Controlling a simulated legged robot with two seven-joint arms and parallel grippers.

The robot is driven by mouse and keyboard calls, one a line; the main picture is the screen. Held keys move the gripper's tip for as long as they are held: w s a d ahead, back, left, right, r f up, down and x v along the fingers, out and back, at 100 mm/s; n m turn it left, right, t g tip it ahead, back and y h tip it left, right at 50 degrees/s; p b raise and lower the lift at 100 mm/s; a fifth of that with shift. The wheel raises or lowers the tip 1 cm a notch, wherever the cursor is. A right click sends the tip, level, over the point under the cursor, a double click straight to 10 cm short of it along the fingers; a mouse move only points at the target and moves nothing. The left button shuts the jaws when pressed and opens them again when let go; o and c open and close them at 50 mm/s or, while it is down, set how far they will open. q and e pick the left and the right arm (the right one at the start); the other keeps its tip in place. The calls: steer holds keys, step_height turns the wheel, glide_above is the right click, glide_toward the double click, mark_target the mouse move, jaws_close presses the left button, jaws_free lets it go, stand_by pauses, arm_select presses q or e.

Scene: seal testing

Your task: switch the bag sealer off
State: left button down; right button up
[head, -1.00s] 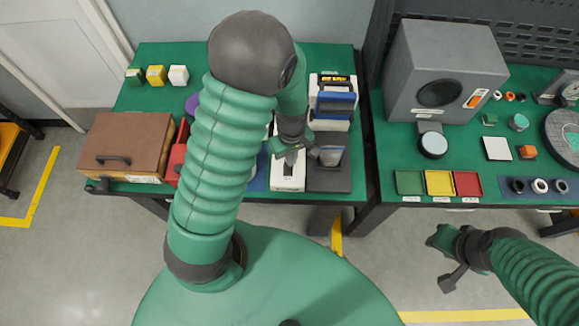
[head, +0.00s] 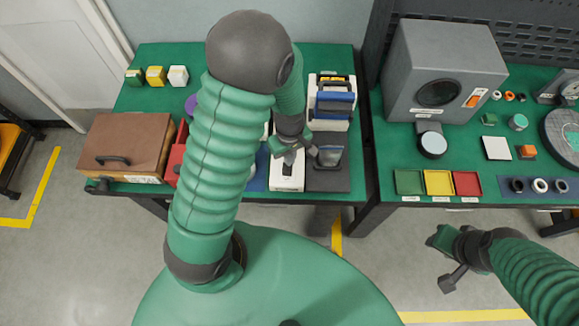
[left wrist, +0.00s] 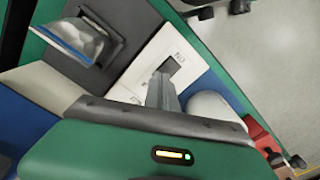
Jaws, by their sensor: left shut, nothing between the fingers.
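The white bag sealer body (head: 287,184) stands near the front edge of the left bench. Its front panel shows in the left wrist view (left wrist: 146,62) with a dark rocker switch (left wrist: 170,66) set in it. My left gripper (head: 290,157) is over this panel. In the left wrist view its shut, empty fingers (left wrist: 163,86) point at the switch and overlap its lower edge. I cannot tell whether they touch it, or which way the rocker is tipped.
A clear pouch (head: 330,155) stands on a dark plate right of the panel. A blue-and-white device (head: 335,100) is behind it. A brown case (head: 127,146) and a red bin (head: 177,155) are to the left. My left arm hides the bench's middle.

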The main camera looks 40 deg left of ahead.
arm_select(q)
steer(key=shift+a+f, duration=0.15)
steer(key=shift+a, duration=0.5)
steer(key=shift+d, duration=0.45)
steer(key=shift+f, duration=0.15)
arm_select(e)
steer(key=shift+a+f, duration=0.15)
steer(key=shift+a, duration=0.05)
arm_select(q)
steer(key=shift+a, duration=0.1)
arm_select(e)
steer(key=shift+a, duration=0.1)
arm_select(q)
steer(key=shift+a+f+b, duration=0.2)
steer(key=shift+f+b, duration=0.1)
steer(key=shift+b, duration=0.05)
arm_select(e)
steer(key=shift+a+f, duration=0.1)
steer(key=shift+a, duration=0.15)
